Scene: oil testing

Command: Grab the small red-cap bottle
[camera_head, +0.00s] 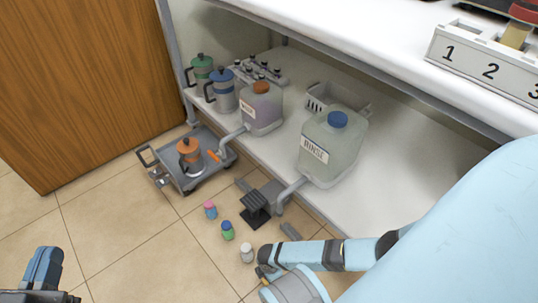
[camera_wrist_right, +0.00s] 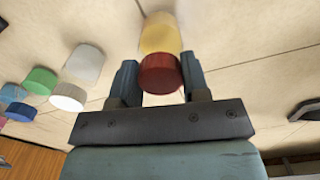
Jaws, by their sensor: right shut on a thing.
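The small red-cap bottle, with a yellow body, shows in the right wrist view; its red cap (camera_wrist_right: 159,74) is between the fingers of my right gripper (camera_wrist_right: 158,82). The right gripper is shut on the bottle at its cap end. Tan floor tiles lie behind it; I cannot tell whether the bottle touches the floor. In the head view my right arm hides most of this gripper and the bottle. My left gripper (camera_head: 42,268) is at the bottom left of the head view, empty above the floor; its finger gap is not clear.
On the floor stand a white bottle (camera_head: 247,253), a green bottle with a blue cap (camera_head: 228,232) and a pink-topped bottle (camera_head: 210,210). A grey tray cart (camera_head: 190,185) and a pedal (camera_head: 256,208) are by the shelf. The RINSE jug (camera_head: 331,150) stands on the shelf.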

